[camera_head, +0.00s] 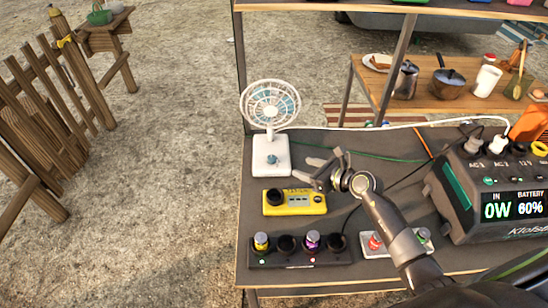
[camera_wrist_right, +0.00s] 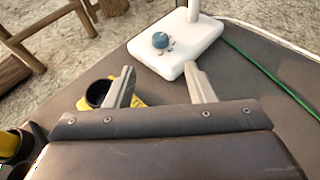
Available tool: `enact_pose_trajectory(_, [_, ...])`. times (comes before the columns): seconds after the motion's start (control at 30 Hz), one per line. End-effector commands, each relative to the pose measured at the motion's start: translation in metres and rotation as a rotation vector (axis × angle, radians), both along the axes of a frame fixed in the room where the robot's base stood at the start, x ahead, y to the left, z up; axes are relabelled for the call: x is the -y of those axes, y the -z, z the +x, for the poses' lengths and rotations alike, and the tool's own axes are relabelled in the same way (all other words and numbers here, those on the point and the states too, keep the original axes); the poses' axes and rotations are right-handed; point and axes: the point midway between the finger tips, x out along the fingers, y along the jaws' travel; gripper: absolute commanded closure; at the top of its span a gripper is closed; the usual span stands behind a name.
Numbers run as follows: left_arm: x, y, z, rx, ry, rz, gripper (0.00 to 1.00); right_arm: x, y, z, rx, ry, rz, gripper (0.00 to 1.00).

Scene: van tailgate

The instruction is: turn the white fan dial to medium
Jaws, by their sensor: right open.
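The white fan (camera_head: 270,110) stands upright at the back left of the dark table. Its blue dial (camera_head: 271,159) sits on top of the white base (camera_head: 258,168). In the right wrist view the dial (camera_wrist_right: 160,40) shows beyond the fingertips, with small marks beside it that are too small to read. My right gripper (camera_head: 317,168) is open and empty, to the right of the fan base and above the table. In the right wrist view its fingers (camera_wrist_right: 162,78) point toward the base, apart from the dial. My left gripper is not in view.
A yellow device (camera_head: 295,202) with a black knob lies in front of the fan, partly under my gripper. A black charger strip (camera_head: 299,250) is at the table's front. A power station (camera_head: 490,195) stands at right. A green cable runs behind my gripper.

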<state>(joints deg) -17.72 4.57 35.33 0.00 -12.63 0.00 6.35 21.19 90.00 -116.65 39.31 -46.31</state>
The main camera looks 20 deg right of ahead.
Motion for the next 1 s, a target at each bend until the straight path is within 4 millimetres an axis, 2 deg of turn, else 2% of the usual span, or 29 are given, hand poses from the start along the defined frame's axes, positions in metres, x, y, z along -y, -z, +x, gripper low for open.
enact_pose_trajectory(0.17, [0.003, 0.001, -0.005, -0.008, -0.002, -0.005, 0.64, -0.015, 0.012, 0.027, 0.000, 0.000, 0.004, 0.51])
enact_pose_trajectory(0.43, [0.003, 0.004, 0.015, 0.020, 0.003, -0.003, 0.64, -0.036, 0.029, 0.063, 0.000, 0.000, 0.005, 0.51])
enact_pose_trajectory(0.6, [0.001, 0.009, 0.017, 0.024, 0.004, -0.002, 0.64, -0.047, 0.040, 0.084, 0.000, 0.001, 0.005, 0.51])
enact_pose_trajectory(0.8, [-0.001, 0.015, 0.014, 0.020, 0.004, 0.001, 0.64, -0.057, 0.049, 0.102, 0.001, 0.001, 0.004, 0.51])
enact_pose_trajectory(1.0, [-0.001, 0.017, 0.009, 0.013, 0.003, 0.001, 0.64, -0.062, 0.052, 0.111, 0.001, -0.001, 0.002, 0.51])
